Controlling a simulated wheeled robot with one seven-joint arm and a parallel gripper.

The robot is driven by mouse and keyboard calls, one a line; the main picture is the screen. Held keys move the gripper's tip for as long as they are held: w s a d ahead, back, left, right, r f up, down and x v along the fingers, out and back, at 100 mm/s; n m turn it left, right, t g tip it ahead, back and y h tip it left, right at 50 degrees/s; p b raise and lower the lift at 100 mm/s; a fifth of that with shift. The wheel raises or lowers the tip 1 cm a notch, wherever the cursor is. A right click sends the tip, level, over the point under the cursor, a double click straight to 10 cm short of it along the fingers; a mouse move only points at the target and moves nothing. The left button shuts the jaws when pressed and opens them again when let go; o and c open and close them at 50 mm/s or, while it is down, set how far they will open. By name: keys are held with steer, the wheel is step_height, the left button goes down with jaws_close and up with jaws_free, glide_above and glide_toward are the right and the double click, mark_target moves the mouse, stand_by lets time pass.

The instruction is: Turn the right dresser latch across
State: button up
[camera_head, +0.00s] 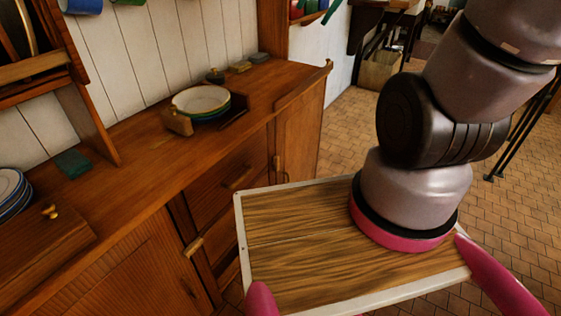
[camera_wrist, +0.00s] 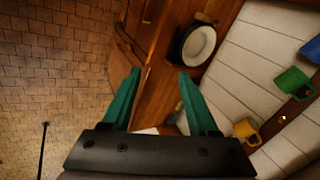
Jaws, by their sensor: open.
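The wooden dresser (camera_head: 150,155) runs along the left and middle of the head view. Its right latch (camera_head: 277,163) is a small pale wooden piece by the edge of the right door (camera_head: 299,130), and looks roughly upright. A second latch (camera_head: 193,246) sits beside the left door (camera_head: 125,275) and lies slanted. My gripper (camera_wrist: 159,73) shows in the wrist view with two green fingers spread apart and nothing between them. It points toward the dresser front and top, apart from them. The head view does not show my gripper. I cannot make out the right latch in the wrist view.
Stacked plates (camera_head: 201,100) stand in a wooden holder on the dresser top; they also show in the wrist view (camera_wrist: 198,45). A green mug (camera_wrist: 290,80) and a yellow mug (camera_wrist: 246,130) are by the white wall.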

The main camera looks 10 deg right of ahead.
mark_target(279, 159)
steer(key=w+f+m+y, duration=0.4)
steer(key=w+f+m, duration=0.1)
steer(key=w+f, duration=0.6)
steer(key=w+f+m+y, duration=0.35)
steer(key=w+f, duration=0.45)
steer(key=f, duration=0.6)
steer(key=d+f+m+t+h, duration=0.1)
steer(key=d+f+m+t, duration=0.35)
steer(key=f, duration=1.25)
steer(key=f+m+t+h, duration=0.1)
steer(key=f+m, duration=0.7)
steer(key=f, duration=0.8)
steer(key=x, duration=1)
steer(key=shift+w+d, duration=0.15)
jaws_close()
